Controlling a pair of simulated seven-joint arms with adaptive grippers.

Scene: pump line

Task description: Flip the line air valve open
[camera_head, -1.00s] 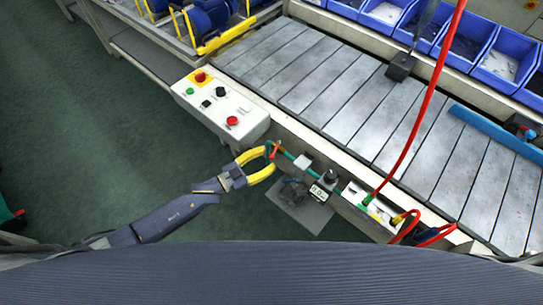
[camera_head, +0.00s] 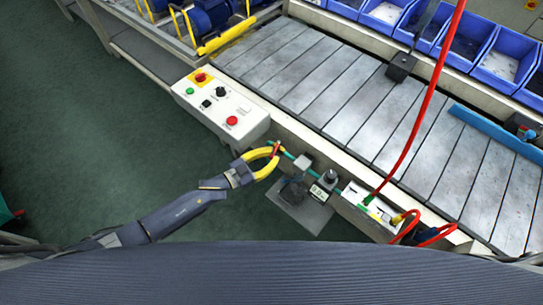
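The line air valve's small red lever (camera_head: 276,150) sits on the green air pipe (camera_head: 288,154) at the left end of the air fittings, along the conveyor's near side. My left gripper (camera_head: 277,154), with yellow curved fingers, reaches in from the lower left. Its fingertips are at the lever, one on the far side and one on the near side, and partly cover it. A gap shows between the fingers behind the tips. Whether the tips press on the lever cannot be told. My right gripper is not in view.
A control box (camera_head: 222,107) with coloured buttons stands just above my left gripper. A gauge unit (camera_head: 322,187) and a white block with red hoses (camera_head: 372,205) lie to the right. The slatted conveyor (camera_head: 345,95) runs behind. Green floor is clear at left.

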